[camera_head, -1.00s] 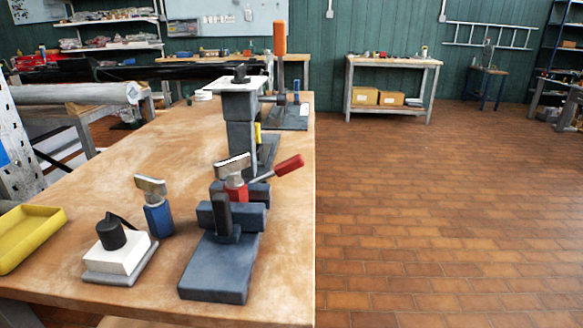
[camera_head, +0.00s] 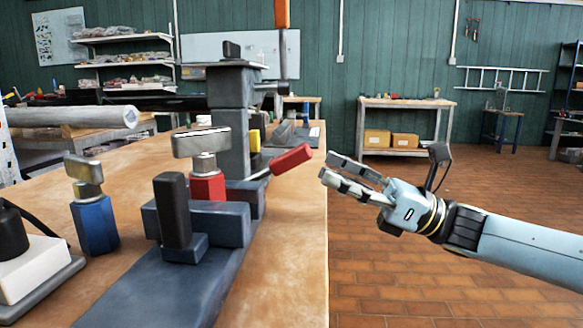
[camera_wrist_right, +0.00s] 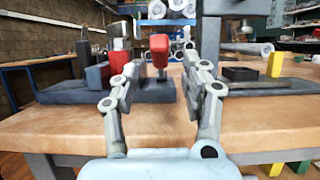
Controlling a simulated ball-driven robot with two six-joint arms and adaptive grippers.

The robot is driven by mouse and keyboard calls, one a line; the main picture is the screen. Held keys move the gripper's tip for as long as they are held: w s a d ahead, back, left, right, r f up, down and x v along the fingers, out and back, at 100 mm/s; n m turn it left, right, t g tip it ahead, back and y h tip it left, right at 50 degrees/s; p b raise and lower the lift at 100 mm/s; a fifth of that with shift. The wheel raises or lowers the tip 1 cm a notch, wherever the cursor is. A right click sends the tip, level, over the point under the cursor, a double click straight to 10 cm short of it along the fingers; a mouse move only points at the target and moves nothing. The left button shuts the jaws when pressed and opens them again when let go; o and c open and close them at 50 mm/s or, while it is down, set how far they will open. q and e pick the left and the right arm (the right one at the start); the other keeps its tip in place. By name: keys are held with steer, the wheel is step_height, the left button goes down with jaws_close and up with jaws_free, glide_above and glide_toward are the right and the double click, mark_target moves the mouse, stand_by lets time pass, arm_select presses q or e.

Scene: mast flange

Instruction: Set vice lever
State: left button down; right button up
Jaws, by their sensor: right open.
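The vice (camera_head: 150,280) is a dark blue-grey block tool on the wooden bench, with a black upright post in front. Its lever has a red grip (camera_head: 291,158) on a grey rod that points up and to the right, towards the bench's right edge. My right gripper (camera_head: 325,172) is open and empty, just right of the red grip and apart from it. In the right wrist view the red grip (camera_wrist_right: 159,48) shows ahead, between the two fingers (camera_wrist_right: 165,85). A red block with a metal head (camera_head: 205,160) stands behind the vice's post. My left gripper is not in view.
A blue block with a metal head (camera_head: 95,215) and a white box with a black knob (camera_head: 30,265) stand left of the vice. A tall dark stand (camera_head: 232,115) rises behind it. The floor right of the bench is open.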

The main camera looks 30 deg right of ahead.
mark_target(303, 162)
steer(key=b+x, duration=0.1)
steer(key=x, duration=0.6)
steer(key=shift+w+a+r, duration=0.15)
steer(key=shift+w+a, duration=0.05)
steer(key=shift+a, duration=0.05)
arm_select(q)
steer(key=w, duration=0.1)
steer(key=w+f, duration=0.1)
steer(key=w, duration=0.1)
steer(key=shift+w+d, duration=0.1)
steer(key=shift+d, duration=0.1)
arm_select(e)
jaws_close()
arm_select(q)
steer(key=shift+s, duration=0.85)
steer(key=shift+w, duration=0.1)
